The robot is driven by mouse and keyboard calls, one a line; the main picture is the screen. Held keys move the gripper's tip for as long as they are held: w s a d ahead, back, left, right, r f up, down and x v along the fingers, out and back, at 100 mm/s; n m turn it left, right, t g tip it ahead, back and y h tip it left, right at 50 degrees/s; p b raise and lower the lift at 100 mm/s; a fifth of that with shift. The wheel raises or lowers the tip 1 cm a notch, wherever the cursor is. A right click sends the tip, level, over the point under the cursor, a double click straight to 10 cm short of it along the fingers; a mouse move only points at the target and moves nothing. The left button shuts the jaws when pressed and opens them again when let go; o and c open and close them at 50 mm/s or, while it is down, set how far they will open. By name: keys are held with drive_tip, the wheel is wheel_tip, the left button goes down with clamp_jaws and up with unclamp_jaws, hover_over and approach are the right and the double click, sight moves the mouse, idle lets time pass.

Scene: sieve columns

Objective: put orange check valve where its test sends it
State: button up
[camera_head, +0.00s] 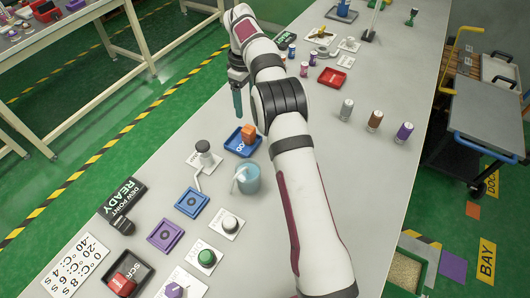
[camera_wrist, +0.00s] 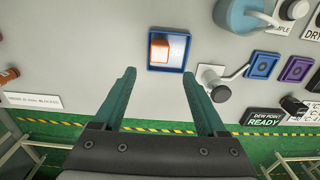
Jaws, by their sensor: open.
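The orange check valve (camera_head: 249,132) stands in a small blue tray (camera_head: 232,148) on the grey table. In the wrist view the valve (camera_wrist: 159,47) lies toward the left part of the blue tray (camera_wrist: 181,68). My gripper (camera_head: 238,103) hangs above the table, just left of and beyond the tray in the head view. In the wrist view its two teal fingers (camera_wrist: 159,76) are spread apart with nothing between them. The tray and valve show beyond the fingertips, apart from them.
Blue (camera_head: 192,202) and purple (camera_head: 166,234) square pads, a DEW POINT READY box (camera_head: 122,200) and a black tray with a red item (camera_head: 125,281) stand nearer. Several cylinders (camera_head: 375,121) stand right.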

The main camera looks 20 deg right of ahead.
drive_tip(key=s+a+r+m+y, duration=0.1)
drive_tip(key=s+r+m, duration=0.4)
drive_tip(key=s, duration=0.4)
drive_tip(key=s+a+r+m, duration=0.1)
drive_tip(key=s+r+m, duration=0.1)
drive_tip(key=s+r, duration=0.6)
drive_tip(key=s+a+f+m, duration=0.1)
drive_tip(key=s+f+m, duration=0.2)
drive_tip(key=s, duration=0.9)
drive_tip(key=s+f+m, duration=0.2)
drive_tip(key=s+m, duration=0.2)
drive_tip(key=s, duration=0.9)
drive_tip(key=shift+s+a+f+m+y, duration=0.3)
drive_tip(key=shift+a+f+y, duration=0.1)
